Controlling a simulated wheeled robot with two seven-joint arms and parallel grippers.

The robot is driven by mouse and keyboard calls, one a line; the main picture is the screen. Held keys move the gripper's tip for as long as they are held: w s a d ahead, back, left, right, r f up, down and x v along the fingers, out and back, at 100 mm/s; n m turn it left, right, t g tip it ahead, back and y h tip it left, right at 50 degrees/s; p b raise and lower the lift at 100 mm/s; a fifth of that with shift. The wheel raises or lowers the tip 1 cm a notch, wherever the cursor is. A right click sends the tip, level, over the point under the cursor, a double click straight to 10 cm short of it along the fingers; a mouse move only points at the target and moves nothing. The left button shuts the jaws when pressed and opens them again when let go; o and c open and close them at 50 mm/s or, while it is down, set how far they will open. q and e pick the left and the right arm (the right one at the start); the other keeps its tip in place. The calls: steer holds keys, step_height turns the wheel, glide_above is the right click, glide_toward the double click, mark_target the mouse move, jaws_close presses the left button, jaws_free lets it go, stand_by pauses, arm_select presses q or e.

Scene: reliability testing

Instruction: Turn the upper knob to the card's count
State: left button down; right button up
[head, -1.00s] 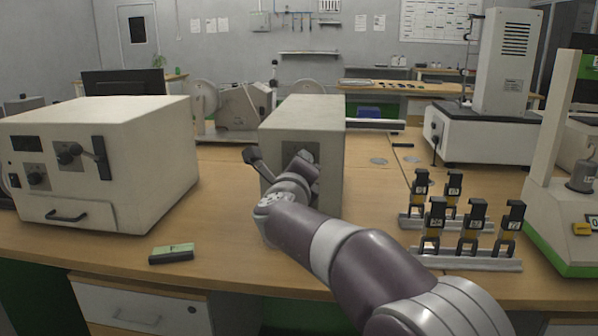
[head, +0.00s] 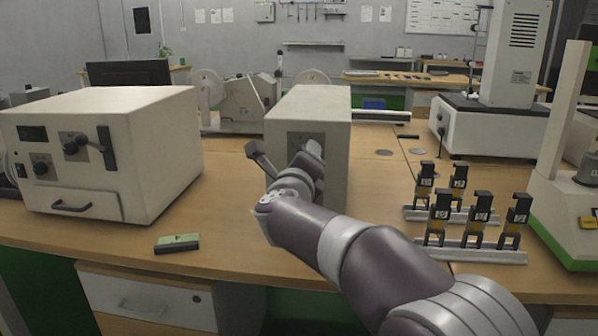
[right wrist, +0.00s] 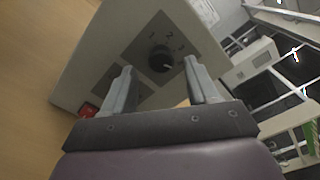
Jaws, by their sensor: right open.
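A grey box (head: 309,105) stands mid-table. In the right wrist view its front panel (right wrist: 138,48) carries a round black upper knob (right wrist: 161,59) with printed numbers around it. The knob's pale mark is small and hard to read. A second, lower plate (right wrist: 107,88) is partly hidden by a finger. My right gripper (head: 286,154) is open in front of this panel; in the right wrist view its fingertips (right wrist: 159,68) lie either side of the knob, and contact cannot be told. A small green-topped dark item (head: 177,243) lies near the front edge; no count is readable on it. My left gripper is not in view.
A red switch (right wrist: 88,110) sits low on the panel. A larger white cabinet (head: 100,150) with knobs and a handle stands left. Several black-and-yellow clamps (head: 440,218) stand on rails at the right. The table between cabinet and grey box is clear.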

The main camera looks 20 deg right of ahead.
steer(key=p+v, duration=0.1)
steer(key=v, duration=1)
